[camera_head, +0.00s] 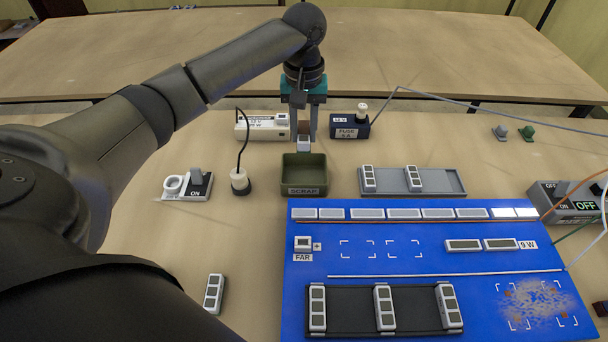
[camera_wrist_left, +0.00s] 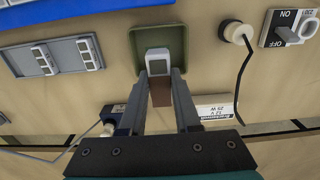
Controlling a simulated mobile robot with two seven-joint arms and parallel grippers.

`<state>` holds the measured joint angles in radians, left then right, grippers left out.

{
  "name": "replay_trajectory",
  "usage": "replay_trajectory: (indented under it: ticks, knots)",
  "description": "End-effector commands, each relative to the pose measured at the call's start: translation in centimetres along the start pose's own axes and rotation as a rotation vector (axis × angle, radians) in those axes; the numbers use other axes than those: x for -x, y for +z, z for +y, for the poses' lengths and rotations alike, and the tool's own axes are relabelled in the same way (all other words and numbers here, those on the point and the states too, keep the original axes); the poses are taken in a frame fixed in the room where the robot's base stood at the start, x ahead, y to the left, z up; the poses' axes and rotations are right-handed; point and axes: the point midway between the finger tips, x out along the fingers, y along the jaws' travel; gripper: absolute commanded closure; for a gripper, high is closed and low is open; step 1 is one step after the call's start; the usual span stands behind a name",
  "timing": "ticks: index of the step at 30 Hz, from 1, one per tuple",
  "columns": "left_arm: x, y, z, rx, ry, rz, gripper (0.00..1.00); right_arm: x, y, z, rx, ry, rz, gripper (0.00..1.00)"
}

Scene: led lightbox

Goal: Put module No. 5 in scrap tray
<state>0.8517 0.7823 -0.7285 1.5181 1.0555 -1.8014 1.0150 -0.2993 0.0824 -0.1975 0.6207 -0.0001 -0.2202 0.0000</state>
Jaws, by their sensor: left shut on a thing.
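The olive-green scrap tray (camera_head: 304,190), labelled SCRAP, stands on the table behind the blue board. My left gripper (camera_head: 304,133) comes down from above at the tray's back side. It is shut on a small white-framed module (camera_head: 303,145), seen end-on, so its number cannot be read. In the left wrist view the module (camera_wrist_left: 157,66) is between the fingertips (camera_wrist_left: 160,76), in front of the tray (camera_wrist_left: 177,42). It appears above the tray, not resting on its floor. My right gripper is not in view.
A grey tray (camera_head: 440,187) with two modules stands right of the scrap tray. The blue board (camera_head: 360,272) carries a black rack (camera_head: 350,312) with three modules. A loose module (camera_head: 213,293) lies left. A fuse block (camera_head: 346,129) and corded lamp holder (camera_head: 240,184) stand nearby.

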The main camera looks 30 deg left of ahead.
Motion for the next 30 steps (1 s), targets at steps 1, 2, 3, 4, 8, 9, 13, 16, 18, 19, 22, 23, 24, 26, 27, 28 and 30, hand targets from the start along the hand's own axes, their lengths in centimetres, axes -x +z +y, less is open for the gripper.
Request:
replay_trajectory:
  ticks: [1,2,3,4,8,9,13,16,18,19,22,23,24,26,27,28,30]
  knots:
    - [-1.8,0.1,-0.1,0.000,-0.003,-0.003,1.00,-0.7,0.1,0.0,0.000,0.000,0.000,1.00]
    - [-2.6,0.1,-0.1,-0.001,-0.003,-0.002,1.00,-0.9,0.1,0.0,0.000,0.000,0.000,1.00]
    - [-3.5,0.0,0.0,-0.001,-0.002,-0.001,1.00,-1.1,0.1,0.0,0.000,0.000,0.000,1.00]
    - [-4.2,0.0,0.0,-0.001,-0.002,-0.001,1.00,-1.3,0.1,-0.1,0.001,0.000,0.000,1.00]
    - [-6.3,0.0,0.1,-0.002,0.000,0.000,1.00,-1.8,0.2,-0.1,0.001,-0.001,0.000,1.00]
    - [-6.7,0.0,0.1,-0.002,0.000,0.000,1.00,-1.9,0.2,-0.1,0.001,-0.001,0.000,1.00]
    - [-7.5,0.0,0.1,-0.002,0.001,0.001,1.00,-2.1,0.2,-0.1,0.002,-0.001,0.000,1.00]
    - [-9.0,0.1,0.0,-0.001,-0.001,-0.001,1.00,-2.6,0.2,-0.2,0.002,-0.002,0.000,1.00]
    - [-10.4,0.1,0.0,-0.001,-0.002,-0.001,1.00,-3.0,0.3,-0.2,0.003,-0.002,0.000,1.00]
    - [-11.0,0.1,0.0,-0.002,-0.002,-0.001,1.00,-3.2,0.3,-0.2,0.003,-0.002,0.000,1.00]
    - [-12.3,0.0,0.0,-0.002,-0.001,0.000,1.00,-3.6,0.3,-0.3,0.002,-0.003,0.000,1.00]
    - [-12.6,0.0,0.1,-0.003,0.000,0.001,1.00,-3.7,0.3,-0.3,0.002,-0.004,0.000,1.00]
    - [-12.8,0.0,0.1,-0.003,0.000,0.001,1.00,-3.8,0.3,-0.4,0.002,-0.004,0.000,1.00]
    - [-12.9,0.0,0.1,-0.003,0.000,0.002,1.00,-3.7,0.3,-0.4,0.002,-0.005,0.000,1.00]
    - [-12.9,0.0,0.1,-0.003,0.000,0.002,1.00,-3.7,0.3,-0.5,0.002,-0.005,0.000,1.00]
    - [-12.9,0.0,0.1,-0.003,0.000,0.002,1.00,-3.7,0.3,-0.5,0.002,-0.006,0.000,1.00]
    - [-12.8,0.0,0.1,-0.003,0.001,0.002,1.00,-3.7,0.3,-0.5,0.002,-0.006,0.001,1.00]
